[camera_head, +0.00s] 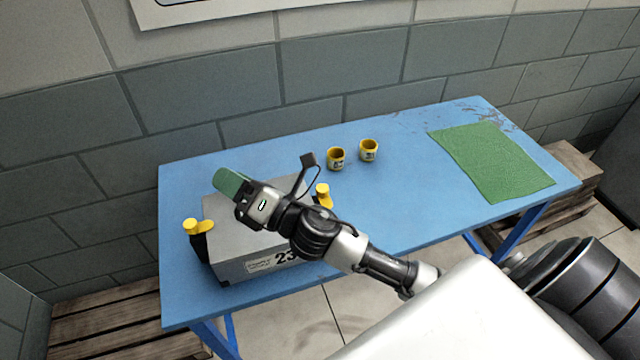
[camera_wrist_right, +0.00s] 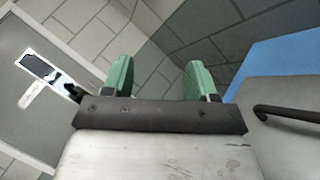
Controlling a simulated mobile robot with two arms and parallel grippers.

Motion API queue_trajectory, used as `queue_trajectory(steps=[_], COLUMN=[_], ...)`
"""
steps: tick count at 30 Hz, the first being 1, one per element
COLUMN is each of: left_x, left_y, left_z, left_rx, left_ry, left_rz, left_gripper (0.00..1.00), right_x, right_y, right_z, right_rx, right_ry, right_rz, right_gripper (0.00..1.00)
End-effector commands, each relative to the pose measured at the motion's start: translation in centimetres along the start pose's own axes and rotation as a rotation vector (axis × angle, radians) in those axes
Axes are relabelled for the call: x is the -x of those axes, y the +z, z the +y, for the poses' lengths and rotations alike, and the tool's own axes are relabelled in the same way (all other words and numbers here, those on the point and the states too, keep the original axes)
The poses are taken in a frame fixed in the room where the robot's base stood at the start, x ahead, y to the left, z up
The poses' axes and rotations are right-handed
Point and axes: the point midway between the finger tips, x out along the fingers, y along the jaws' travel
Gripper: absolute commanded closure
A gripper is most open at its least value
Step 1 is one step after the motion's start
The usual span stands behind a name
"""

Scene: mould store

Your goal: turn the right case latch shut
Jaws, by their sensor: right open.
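The grey case (camera_head: 235,215) stands on the blue table's left part, with dark printing on its front. The right case latch (camera_head: 323,190) is a yellow piece at the case's right end. My right forearm partly hides the case and the area below this latch. Another yellow latch (camera_head: 197,227) sits at the left end. My right gripper (camera_head: 230,183) is over the back left of the case, pointing away from the right latch. Its green fingers are apart and empty in the right wrist view (camera_wrist_right: 160,80). My left gripper is not in view.
Two small yellow cups (camera_head: 336,158) (camera_head: 369,150) stand behind and right of the case. A green mat (camera_head: 490,160) lies on the right of the blue table (camera_head: 410,200). A block wall (camera_head: 330,70) rises behind. The table's middle is clear.

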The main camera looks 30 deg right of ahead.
Motion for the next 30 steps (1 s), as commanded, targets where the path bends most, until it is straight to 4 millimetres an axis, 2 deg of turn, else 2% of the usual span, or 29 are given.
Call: queue_trajectory(steps=[1,3,5,8,11,14,15,18,21,25,26,30], left_x=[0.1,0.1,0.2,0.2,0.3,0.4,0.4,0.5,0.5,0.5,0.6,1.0], left_y=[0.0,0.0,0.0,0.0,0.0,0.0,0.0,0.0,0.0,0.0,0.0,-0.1], left_z=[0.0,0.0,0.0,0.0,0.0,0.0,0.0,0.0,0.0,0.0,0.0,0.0], left_rx=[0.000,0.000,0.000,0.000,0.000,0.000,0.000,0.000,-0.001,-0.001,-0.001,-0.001], left_ry=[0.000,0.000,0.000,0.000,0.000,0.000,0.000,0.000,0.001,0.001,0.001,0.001], left_rz=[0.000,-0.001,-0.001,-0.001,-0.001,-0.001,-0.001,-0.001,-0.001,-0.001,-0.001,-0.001], left_gripper=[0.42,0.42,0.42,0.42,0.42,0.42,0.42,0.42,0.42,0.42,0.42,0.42], right_x=[-1.2,-1.9,-2.0,-1.3,0.2,2.2,3.2,5.4,7.4,8.8,9.0,9.5], right_y=[-0.4,-1.8,-3.0,-4.3,-3.9,-0.9,0.8,5.8,10.2,13.4,13.8,13.5], right_z=[1.4,2.6,2.8,1.2,-2.3,-6.8,-8.4,-11.7,-13.4,-14.2,-14.3,-15.1], right_rx=[0.208,0.510,0.765,1.174,1.538,1.822,1.900,2.006,2.011,1.970,-1.949,-1.919], right_ry=[0.116,0.280,0.419,0.645,0.865,1.073,1.150,1.310,1.419,1.492,-1.490,-1.493], right_rz=[0.085,0.212,0.328,0.536,0.781,1.077,1.205,1.514,1.762,1.939,-1.944,-1.951], right_gripper=[0.42,0.42,0.42,0.42,0.42,0.42,0.42,0.42,0.42,0.42,0.42,0.42])
